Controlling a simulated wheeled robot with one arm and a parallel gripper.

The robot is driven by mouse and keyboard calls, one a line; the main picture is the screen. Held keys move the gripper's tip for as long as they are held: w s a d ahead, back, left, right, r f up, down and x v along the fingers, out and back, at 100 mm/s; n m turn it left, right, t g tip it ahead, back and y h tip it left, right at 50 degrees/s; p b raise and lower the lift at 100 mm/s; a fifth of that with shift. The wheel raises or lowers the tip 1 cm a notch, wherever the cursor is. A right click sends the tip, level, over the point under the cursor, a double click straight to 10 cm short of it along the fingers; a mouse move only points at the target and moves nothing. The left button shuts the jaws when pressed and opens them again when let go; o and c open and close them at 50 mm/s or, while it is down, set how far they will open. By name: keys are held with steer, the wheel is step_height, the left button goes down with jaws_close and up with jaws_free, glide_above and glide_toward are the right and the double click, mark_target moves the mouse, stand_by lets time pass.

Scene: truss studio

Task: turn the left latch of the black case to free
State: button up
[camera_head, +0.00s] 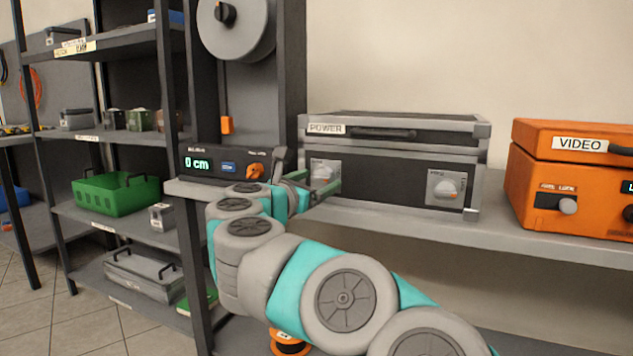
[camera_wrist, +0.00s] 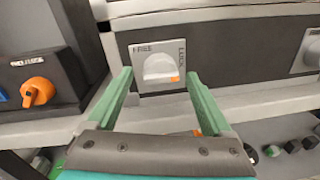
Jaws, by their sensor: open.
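The black case (camera_head: 405,160) with grey edges and a "POWER" label stands on the shelf, its lid down. Its left latch (camera_head: 324,170) is a pale plate with a rounded grey knob, partly covered by my gripper in the head view. In the wrist view the left latch (camera_wrist: 159,66) reads "FREE" at left and "LOCK" at right. The knob's orange mark is at its lower right, on the LOCK side. My gripper (camera_wrist: 159,76) is open, its green fingers either side of the knob; I cannot tell whether they touch it. The right latch (camera_head: 447,188) is clear of my gripper.
A dark box with a "0 cm" display (camera_head: 215,165) and an orange knob (camera_wrist: 38,91) stands close left of the case. An orange "VIDEO" case (camera_head: 570,180) stands to the right. The grey shelf edge (camera_head: 420,222) runs below my gripper.

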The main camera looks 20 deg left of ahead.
steer(key=c, duration=1.3)
steer(key=shift+c, duration=0.2)
steer(key=shift+n, duration=0.4)
steer(key=n+p, duration=0.1)
steer(key=n, duration=0.3)
steer(key=shift+r, duration=0.1)
steer(key=n+p, duration=0.1)
steer(key=n, duration=0.1)
steer(key=n+p, duration=0.1)
steer(key=n, duration=0.1)
steer(key=shift+d+n+t+y+p, duration=0.1)
steer(key=shift+n+t+y+p, duration=0.2)
steer(key=shift+n, duration=0.1)
steer(key=n+p, duration=0.4)
steer(key=n, duration=0.3)
steer(key=shift+y, duration=0.3)
steer(key=shift+n+p, duration=0.8)
steer(key=shift+n, duration=0.2)
steer(key=shift+f+n, duration=0.25)
steer(key=shift+n, duration=0.05)
steer(key=o, duration=1.3)
